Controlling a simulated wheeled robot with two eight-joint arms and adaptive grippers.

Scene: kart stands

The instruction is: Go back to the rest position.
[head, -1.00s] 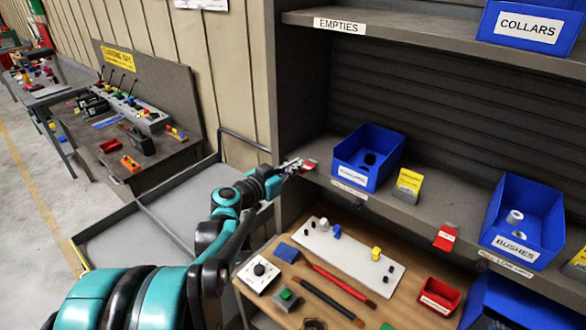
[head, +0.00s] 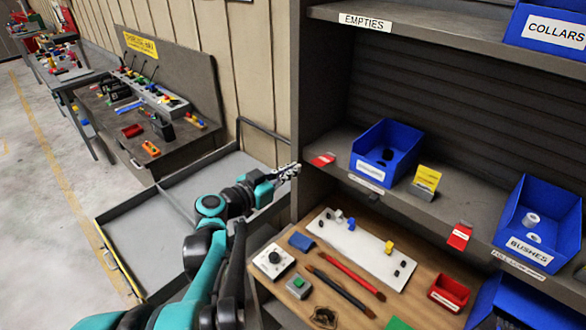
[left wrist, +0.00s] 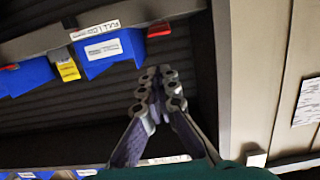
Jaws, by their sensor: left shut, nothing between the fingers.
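My left gripper (head: 288,171) is shut and empty in the head view, in front of the shelf's left upright post. My teal and black left arm reaches up to it from the bottom of the picture. In the left wrist view the closed fingers (left wrist: 160,85) meet in the middle, with the shelf behind them and nothing held. My right gripper is not in view.
Close by are the shelf with a blue bin (head: 386,152), the bushes bin (head: 540,222) and red tags (head: 323,159). Below is a wooden bench (head: 268,292) with a white plate (head: 362,246) and tools. A grey flat cart (head: 128,245) stands left, before a workbench (head: 178,142).

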